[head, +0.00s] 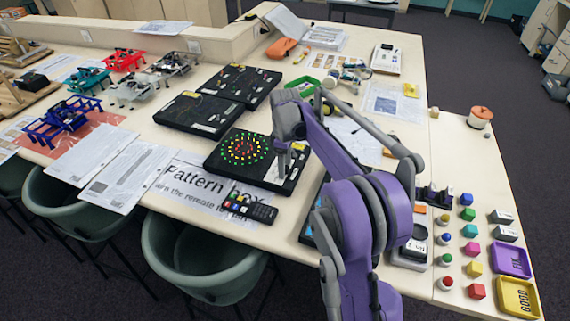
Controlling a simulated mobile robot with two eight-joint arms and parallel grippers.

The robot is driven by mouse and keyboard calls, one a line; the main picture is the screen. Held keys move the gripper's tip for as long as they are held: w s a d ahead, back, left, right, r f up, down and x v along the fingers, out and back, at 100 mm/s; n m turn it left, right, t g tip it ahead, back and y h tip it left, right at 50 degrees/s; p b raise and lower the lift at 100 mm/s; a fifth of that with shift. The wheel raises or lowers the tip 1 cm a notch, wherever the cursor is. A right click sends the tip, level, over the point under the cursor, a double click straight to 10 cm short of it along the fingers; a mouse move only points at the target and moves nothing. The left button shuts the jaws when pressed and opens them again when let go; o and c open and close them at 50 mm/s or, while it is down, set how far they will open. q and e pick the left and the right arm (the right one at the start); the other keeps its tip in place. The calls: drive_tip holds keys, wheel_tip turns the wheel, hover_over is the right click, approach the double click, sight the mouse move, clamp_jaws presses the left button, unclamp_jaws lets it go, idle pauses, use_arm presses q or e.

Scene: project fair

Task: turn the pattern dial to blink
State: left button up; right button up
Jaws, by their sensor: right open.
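The pattern box (213,162) is a flat black box on the table. A round display (245,148) of green, yellow and red lights glows on its top. My right gripper (290,153) points down over the right part of the box, just right of the lights. It is open. I cannot make out the pattern dial, as my gripper and purple arm cover much of that side of the box. I cannot tell whether the fingers touch anything. My left gripper is not in view.
A printed "Pattern box" sheet (196,178) and a black remote (250,207) lie in front of the box. Two more black boxes (198,113) (240,84) stand behind it. Coloured blocks (471,231) and trays (518,296) are at the right. Green chairs (205,262) stand at the front edge.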

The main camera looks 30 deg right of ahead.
clamp_jaws()
drive_tip(key=shift+m, duration=0.3)
idle(0.3)
drive_tip(key=m, duration=0.3)
drive_tip(key=shift+m, duration=0.4)
drive_tip(key=m, duration=0.4)
drive_tip(key=shift+m, duration=0.3)
drive_tip(key=m, duration=0.4)
drive_tip(key=shift+b, duration=0.35)
drive_tip(key=shift+m, duration=2.3)
